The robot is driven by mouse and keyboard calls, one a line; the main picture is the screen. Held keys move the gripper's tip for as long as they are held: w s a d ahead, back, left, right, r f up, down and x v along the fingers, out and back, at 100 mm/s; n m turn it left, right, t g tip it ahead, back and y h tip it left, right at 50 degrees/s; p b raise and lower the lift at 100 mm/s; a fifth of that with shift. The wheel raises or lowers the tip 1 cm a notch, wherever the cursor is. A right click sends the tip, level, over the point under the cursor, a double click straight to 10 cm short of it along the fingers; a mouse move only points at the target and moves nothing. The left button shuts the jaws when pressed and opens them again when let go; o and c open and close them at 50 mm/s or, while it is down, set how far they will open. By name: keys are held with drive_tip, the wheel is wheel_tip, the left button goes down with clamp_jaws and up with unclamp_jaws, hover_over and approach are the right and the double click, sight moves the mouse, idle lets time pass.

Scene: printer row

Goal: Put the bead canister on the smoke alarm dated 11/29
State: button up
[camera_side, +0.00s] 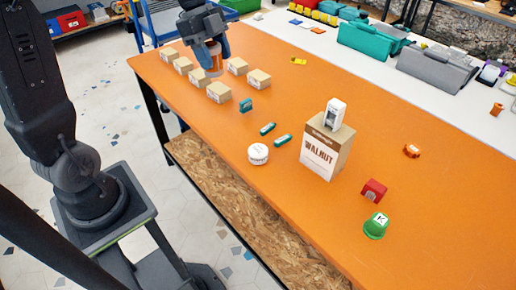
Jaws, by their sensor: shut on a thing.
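My gripper (213,58) is at the far left part of the orange table, above a group of small tan boxes. It is shut on an orange-brown canister (214,65), apparently the bead canister, partly hidden by the fingers. Several tan boxes with pale labels stand around it, among them a front box (219,92), a right box (258,80) and a left box (168,54). These may be the smoke alarms; their dates are too small to read. I cannot tell whether the canister touches a box.
On the orange table (330,235) stand a walnut carton (325,150) with a white device (335,113) on top, a white round tub (258,154), small green items (267,129), a red block (374,190) and a green cup (376,226).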

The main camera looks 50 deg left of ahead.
wheel_tip(320, 180, down, 10)
drive_tip(key=w+d+f, duration=0.1)
drive_tip(key=d+f, duration=0.1)
drive_tip(key=d, duration=0.1)
drive_tip(key=w+d+f, duration=0.2)
drive_tip(key=d, duration=0.2)
drive_tip(key=w+d+f, duration=0.1)
drive_tip(key=d+f, duration=0.2)
drive_tip(key=d, duration=0.1)
drive_tip(key=shift+w, duration=0.35)
hover_over(261, 150)
drive_tip(key=shift+s+f, duration=0.1)
drive_tip(key=shift+f, duration=1.9)
drive_tip(key=shift+f, duration=0.15)
drive_tip(key=o, duration=0.9)
drive_tip(key=shift+o, duration=0.2)
